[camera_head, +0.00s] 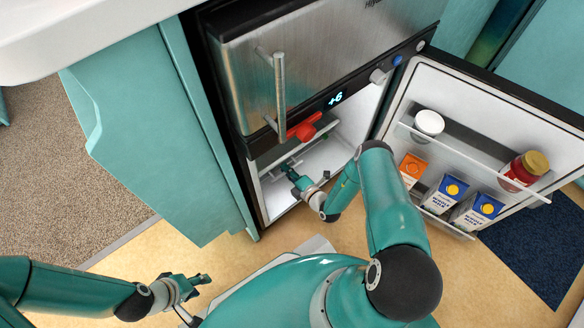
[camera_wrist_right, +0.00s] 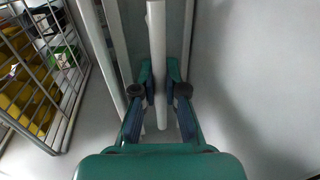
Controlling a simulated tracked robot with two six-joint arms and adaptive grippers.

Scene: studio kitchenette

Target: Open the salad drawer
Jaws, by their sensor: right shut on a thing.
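The fridge stands open, and its pale inside (camera_head: 335,150) shows in the head view. In the right wrist view my right gripper (camera_wrist_right: 159,92) is shut on a pale upright-looking bar (camera_wrist_right: 156,35), which I take for the salad drawer's handle. The bar runs between its two fingers. The drawer front is mostly hidden in the head view, so I cannot tell how far out it is. My left gripper (camera_head: 198,284) is empty and looks open, low over the floor, away from the fridge.
The fridge door (camera_head: 470,110) stands open to the right, with a white-lidded jar (camera_head: 429,123), cartons (camera_head: 440,195) and a red jar (camera_head: 524,171) in its racks. A wire basket (camera_wrist_right: 40,70) is at left in the wrist view.

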